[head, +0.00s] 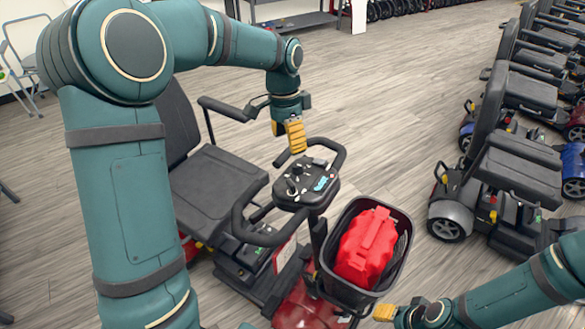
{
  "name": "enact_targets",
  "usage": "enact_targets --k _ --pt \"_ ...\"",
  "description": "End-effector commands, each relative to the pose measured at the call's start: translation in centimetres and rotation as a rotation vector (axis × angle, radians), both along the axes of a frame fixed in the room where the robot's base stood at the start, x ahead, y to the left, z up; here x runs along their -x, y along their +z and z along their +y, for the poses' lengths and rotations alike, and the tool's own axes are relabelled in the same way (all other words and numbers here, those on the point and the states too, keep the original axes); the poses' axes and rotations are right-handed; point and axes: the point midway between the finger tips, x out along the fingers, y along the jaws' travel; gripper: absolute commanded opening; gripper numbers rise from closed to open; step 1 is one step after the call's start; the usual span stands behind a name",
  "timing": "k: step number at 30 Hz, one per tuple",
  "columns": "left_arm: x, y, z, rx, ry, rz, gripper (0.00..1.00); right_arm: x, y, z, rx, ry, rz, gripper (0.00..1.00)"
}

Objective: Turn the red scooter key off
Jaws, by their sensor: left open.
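The red scooter (300,308) stands in front of me with its handlebar console (318,196) facing up. Small dark knobs sit on the console, and I cannot tell which is the key or how it is turned. My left gripper (287,134) is open and empty, pointing down above the far side of the console and apart from it. My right gripper (384,312) is low at the right, beside the front basket. One yellow finger shows, so its opening is unclear.
The scooter's black seat (215,185) is to the left. More parked scooters (505,170) line the right, with open floor between.

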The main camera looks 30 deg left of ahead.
Motion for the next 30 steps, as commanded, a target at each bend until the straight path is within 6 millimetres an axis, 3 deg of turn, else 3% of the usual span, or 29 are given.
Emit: enact_targets --k 5,21,30 --pt "0.2 -0.6 0.1 -0.002 -0.006 0.005 0.69 0.1 -0.3 0.0 0.000 0.000 0.003 0.47" --pt "1.0 -10.4 -1.0 -0.002 -0.005 0.004 0.69 0.2 -2.4 0.0 0.000 0.005 0.005 0.47" --pt "1.2 -13.1 -1.4 -0.002 -0.004 0.001 0.69 0.1 -2.9 0.0 0.000 0.004 0.002 0.47"
